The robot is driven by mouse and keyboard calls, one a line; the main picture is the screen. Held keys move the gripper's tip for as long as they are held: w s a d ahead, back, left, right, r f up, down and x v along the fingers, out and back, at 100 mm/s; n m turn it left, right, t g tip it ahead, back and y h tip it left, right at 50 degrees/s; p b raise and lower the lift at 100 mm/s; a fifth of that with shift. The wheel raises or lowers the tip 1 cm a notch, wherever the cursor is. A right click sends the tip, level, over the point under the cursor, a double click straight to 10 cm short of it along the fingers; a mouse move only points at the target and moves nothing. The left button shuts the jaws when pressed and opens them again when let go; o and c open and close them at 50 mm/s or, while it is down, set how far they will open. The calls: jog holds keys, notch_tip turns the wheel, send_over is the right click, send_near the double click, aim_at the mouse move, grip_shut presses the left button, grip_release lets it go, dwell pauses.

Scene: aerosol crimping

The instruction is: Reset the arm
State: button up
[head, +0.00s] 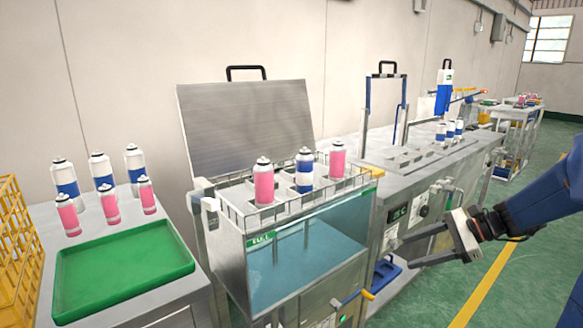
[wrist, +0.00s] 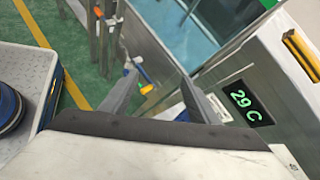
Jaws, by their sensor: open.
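My gripper (head: 428,246) is at the right of the head view, at the end of my blue arm. Its two fingers are apart with nothing between them. It hangs in free air in front of the machine's control panel (head: 397,213). In the wrist view the open fingers of my gripper (wrist: 155,97) point toward the lower front of the water bath, and the panel's display (wrist: 247,103) reads 29 C to their right.
The water bath (head: 310,260) has a raised metal lid (head: 245,127) and pink and blue-white cans along its top rack. A green tray (head: 122,272) lies empty on the left table, with several cans behind it. A yellow crate (head: 18,235) stands far left. Green floor (head: 520,270) is open at right.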

jog(key=s+a+n+h, duration=0.2)
jog(key=s+n+h, duration=0.3)
jog(key=s+n, duration=0.4)
jog(key=s+a+n+h, duration=0.2)
jog(key=s+n+h, duration=0.3)
jog(key=s+n, duration=0.4)
jog(key=shift+s+a+f+t, duration=0.3)
jog(key=shift+s+a+f, duration=0.15)
jog(key=shift+s, duration=3.25)
